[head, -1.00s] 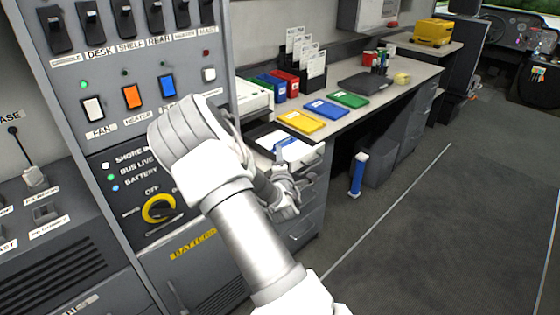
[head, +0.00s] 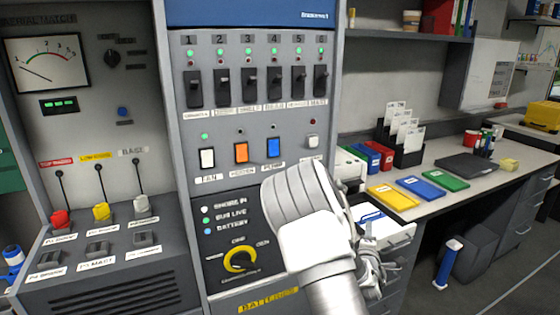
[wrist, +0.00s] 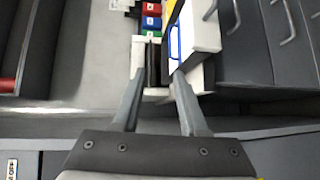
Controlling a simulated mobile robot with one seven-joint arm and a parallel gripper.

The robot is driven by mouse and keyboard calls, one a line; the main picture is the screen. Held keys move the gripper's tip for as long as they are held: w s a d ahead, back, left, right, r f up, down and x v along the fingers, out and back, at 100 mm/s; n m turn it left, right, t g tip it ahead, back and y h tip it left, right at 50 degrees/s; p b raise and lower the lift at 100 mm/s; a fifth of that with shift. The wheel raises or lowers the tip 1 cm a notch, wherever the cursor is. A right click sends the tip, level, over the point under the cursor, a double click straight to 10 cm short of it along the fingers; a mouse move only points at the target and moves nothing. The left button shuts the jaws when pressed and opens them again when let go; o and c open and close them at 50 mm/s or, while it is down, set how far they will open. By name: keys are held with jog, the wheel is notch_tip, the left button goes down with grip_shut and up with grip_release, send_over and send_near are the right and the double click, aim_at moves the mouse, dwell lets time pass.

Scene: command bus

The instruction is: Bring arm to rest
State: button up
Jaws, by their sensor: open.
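My arm shows in the head view, folded in front of the right part of the switch panel (head: 262,190). My gripper (head: 372,258) hangs beside the arm's bend, partly hidden by it, near the drawers under the desk. In the wrist view my gripper (wrist: 157,85) has its two fingers apart, with nothing held between them. Beyond the fingertips is a white tray or drawer edge with a blue-handled item (wrist: 174,42), not clearly told.
The desk (head: 430,205) at right carries yellow, blue and green folders (head: 420,187), a file holder (head: 402,150) and a dark laptop-like slab (head: 466,166). The console (head: 90,250) with levers is at left.

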jog(key=s+a+r+m+g+y, duration=0.6)
jog(key=s+a+r+m, duration=0.6)
jog(key=s, duration=0.3)
jog(key=s+a+r+m+g, duration=0.1)
jog(key=s+a+r+g, duration=0.15)
jog(key=s, duration=0.85)
jog(key=s+a+r+m+g, duration=0.1)
jog(key=s+a+r, duration=0.2)
jog(key=s, duration=0.7)
notch_tip(320, 180, up, 13)
jog(key=p, duration=1.3)
jog(key=shift+f+y, duration=0.2)
jog(key=shift+y, duration=0.1)
jog(key=shift+d, duration=0.2)
